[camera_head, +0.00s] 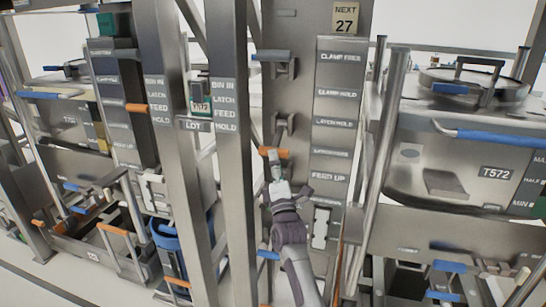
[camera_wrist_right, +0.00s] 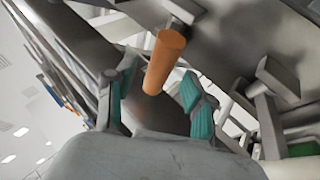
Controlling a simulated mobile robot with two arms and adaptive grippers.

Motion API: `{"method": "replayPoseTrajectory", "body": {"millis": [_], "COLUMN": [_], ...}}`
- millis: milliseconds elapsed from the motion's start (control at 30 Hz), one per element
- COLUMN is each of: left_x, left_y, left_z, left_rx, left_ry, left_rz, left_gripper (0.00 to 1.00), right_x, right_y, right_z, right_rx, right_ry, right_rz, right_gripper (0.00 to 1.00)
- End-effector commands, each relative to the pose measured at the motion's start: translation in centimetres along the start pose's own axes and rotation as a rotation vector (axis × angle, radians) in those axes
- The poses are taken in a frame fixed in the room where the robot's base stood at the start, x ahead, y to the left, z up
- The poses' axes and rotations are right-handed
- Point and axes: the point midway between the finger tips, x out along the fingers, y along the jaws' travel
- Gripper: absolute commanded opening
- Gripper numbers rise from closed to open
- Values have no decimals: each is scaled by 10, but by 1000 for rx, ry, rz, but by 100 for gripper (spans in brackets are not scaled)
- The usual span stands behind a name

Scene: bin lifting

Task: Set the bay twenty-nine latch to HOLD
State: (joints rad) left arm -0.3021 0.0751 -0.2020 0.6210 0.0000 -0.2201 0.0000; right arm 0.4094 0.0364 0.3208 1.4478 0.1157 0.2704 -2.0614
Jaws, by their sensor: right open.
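An orange-gripped lever (camera_head: 274,152) sticks out from the grey post panel in the middle of the head view. It is just below the level of the "LATCH HOLD" label (camera_head: 334,124). My right gripper (camera_head: 275,172) is just below and in front of it. In the right wrist view the orange grip (camera_wrist_right: 164,62) passes between the teal fingers of my right gripper (camera_wrist_right: 158,88). The fingers stand apart on either side of it, with no clear contact. The lever's root is partly hidden. I cannot read a bay 29 sign. My left gripper is not in view.
A "NEXT 27" sign (camera_head: 344,18) tops the post. A bin marked T572 (camera_head: 440,172) with a blue handle stands to the right. Grey uprights (camera_head: 233,200) stand close to the left of my right arm.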

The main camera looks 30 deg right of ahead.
Motion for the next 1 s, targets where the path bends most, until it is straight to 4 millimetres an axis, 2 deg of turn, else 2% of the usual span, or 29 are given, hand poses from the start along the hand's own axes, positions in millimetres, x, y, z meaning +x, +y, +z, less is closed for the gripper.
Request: {"method": "replayPoseTrajectory", "body": {"millis": [200,600,900,1000], "left_x": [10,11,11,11], "left_y": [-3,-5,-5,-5], "left_z": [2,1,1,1], "left_rx": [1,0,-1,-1], "left_ry": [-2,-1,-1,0], "left_rz": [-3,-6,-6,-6], "left_gripper": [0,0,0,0], "right_x": [27,33,33,33], "right_y": [-1,0,0,0], "right_z": [0,0,0,0], "right_rx": [0,0,0,0], "right_ry": [0,0,0,0], "right_rz": [0,-1,-1,-1], "right_gripper": [54,52,2,0]}}
